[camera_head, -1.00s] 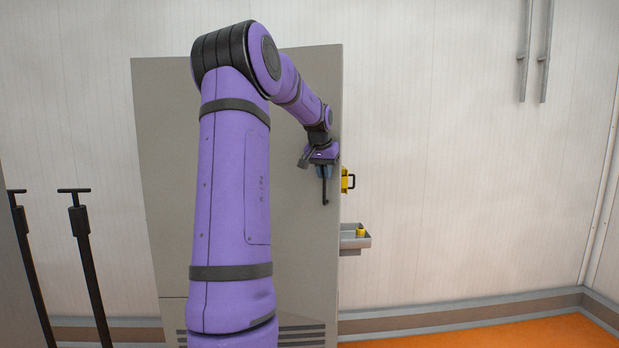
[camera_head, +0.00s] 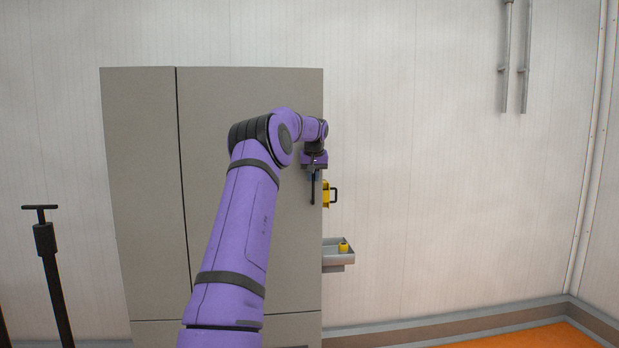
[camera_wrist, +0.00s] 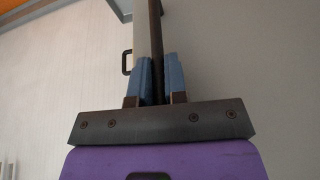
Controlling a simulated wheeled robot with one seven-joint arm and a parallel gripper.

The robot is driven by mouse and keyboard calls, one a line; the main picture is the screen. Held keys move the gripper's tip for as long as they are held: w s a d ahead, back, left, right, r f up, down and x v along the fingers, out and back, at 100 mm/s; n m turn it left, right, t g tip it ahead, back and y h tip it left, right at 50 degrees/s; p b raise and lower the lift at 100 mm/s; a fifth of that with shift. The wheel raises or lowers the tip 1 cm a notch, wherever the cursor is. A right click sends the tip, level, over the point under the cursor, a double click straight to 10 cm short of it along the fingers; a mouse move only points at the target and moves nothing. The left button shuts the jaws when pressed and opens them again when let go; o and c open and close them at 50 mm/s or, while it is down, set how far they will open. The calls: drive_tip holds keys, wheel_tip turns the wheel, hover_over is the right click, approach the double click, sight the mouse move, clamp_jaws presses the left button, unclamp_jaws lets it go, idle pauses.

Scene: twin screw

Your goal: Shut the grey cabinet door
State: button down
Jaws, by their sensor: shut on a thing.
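The grey cabinet (camera_head: 138,180) stands against the wall in the head view. Its grey door (camera_head: 222,95) is the wide panel right of a dark vertical seam and looks nearly flush with the front. I cannot tell whether it is fully shut. A black upright bar handle (camera_head: 313,192) is near the door's right edge. My gripper (camera_head: 314,174) is at this handle. In the wrist view my gripper (camera_wrist: 159,80) has its blue fingers shut on the black handle (camera_wrist: 156,50), one on each side. My arm hides part of the door.
A yellow part with a black handle (camera_head: 327,193) sticks out at the cabinet's right side. Below it is a grey tray (camera_head: 339,257) with a yellow item. A black T-topped post (camera_head: 50,265) stands at left. Pipes (camera_head: 514,70) run up the right wall.

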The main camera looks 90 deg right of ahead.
drive_tip(key=shift+d+r, duration=0.2)
drive_tip(key=shift+d, duration=0.1)
drive_tip(key=c, duration=1.2)
unclamp_jaws()
drive_tip(key=shift+d, duration=0.1)
drive_tip(key=shift+o, duration=0.2)
drive_tip(key=shift+f, duration=0.1)
drive_tip(key=shift+w, duration=0.1)
drive_tip(key=v, duration=1.1)
drive_tip(key=shift+f, duration=0.1)
